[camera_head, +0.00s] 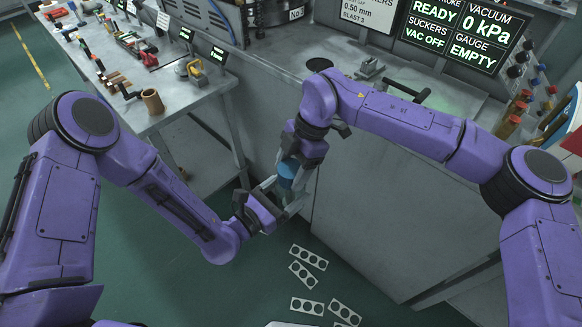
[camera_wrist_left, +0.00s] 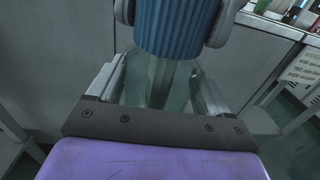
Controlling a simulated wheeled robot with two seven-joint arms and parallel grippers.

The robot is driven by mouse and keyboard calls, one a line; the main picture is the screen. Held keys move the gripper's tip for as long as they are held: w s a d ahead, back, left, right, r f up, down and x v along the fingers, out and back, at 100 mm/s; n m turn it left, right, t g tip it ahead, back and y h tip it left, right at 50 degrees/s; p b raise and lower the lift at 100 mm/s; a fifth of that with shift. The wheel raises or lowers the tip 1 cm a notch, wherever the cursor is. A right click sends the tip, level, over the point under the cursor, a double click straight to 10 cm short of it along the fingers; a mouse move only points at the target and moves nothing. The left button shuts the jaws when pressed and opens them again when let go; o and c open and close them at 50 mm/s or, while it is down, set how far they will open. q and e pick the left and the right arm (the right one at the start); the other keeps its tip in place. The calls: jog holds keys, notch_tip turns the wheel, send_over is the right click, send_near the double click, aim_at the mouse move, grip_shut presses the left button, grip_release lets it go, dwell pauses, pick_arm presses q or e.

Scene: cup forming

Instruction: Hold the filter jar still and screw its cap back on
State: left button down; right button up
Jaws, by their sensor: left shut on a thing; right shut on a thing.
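The filter jar is clear, faintly green; in the left wrist view its body (camera_wrist_left: 150,88) stands between the two fingers of my left gripper (camera_wrist_left: 160,92), which is shut on it. In the head view my left gripper (camera_head: 279,197) comes in from the lower left. The blue ribbed cap (camera_wrist_left: 178,28) is directly over the jar, and it also shows in the head view (camera_head: 287,171). My right gripper (camera_head: 294,168) reaches down from above and is shut on the cap, one grey finger on each side. I cannot tell whether the threads are engaged.
A grey machine cabinet (camera_head: 375,215) stands close behind the grippers. A workbench (camera_head: 190,92) with tools and a brown cup (camera_head: 152,101) is at the upper left. Several punched metal strips (camera_head: 309,257) lie on the green floor below.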

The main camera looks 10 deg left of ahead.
jog(key=m+t, duration=0.1)
jog(key=m, duration=0.2)
jog(key=m+t, duration=0.1)
jog(key=m, duration=0.3)
jog(key=shift+d+t+y, duration=0.1)
jog(key=shift+t+y, duration=0.2)
jog(key=shift+y, duration=0.1)
jog(key=m+t, duration=0.1)
jog(key=m, duration=0.2)
jog(key=m+t, duration=0.1)
jog(key=m, duration=0.2)
jog(key=o, duration=1.1)
